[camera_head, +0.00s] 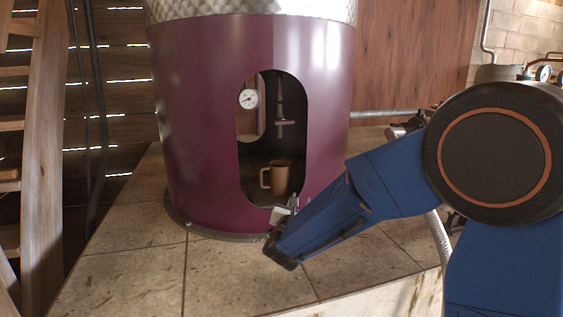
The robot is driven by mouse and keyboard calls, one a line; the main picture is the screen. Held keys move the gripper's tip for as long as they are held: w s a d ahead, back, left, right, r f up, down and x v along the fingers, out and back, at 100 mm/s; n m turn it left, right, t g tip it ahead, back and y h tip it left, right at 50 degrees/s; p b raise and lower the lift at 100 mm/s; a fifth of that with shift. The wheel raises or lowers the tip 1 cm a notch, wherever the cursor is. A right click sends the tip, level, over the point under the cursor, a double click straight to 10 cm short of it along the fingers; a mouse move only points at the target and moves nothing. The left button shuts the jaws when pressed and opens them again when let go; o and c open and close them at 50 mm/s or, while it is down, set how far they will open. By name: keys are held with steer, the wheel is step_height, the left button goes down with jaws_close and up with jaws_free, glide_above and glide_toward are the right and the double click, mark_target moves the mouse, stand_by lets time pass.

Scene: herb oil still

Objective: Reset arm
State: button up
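My blue arm reaches in from the right, across the front of a large purple still (195,130). My gripper (284,208) is at the arm's end, by the lower edge of the oval opening in the still. Only a small light metal part of it shows, so I cannot tell whether it is open or shut. A brown mug (281,177) stands upright inside the opening, its handle to the left. The mug is just above my gripper in the picture. I cannot tell whether they touch.
A gauge (249,99) and a spigot (282,122) show inside the opening, above the mug. The still stands on a tiled platform (130,275), bare at the front left. A wooden ladder (45,130) stands at left. Pipes and gauges (543,73) are at the far right.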

steer(key=s+d+m+g+h, duration=0.25)
steer(key=s+d+m, duration=0.3)
steer(key=d, duration=0.35)
steer(key=s+d+r+m+g+h, duration=0.1)
steer(key=s+d+m+g, duration=0.35)
steer(key=s+d, duration=0.35)
steer(key=s+d+m+g+h, duration=0.2)
steer(key=s+d+m, duration=0.35)
steer(key=d, duration=0.55)
steer(key=s+d+f+m+g+y, duration=0.2)
steer(key=s+f+m+g+y, duration=0.15)
steer(key=s+m, duration=0.8)
steer(key=s+a+f+m+y, duration=0.1)
steer(key=s+a+m+y, duration=0.3)
steer(key=s+a, duration=0.3)
steer(key=shift+s+f+y, duration=0.15)
steer(key=shift+s+y, duration=0.65)
steer(key=shift+s, duration=1.85)
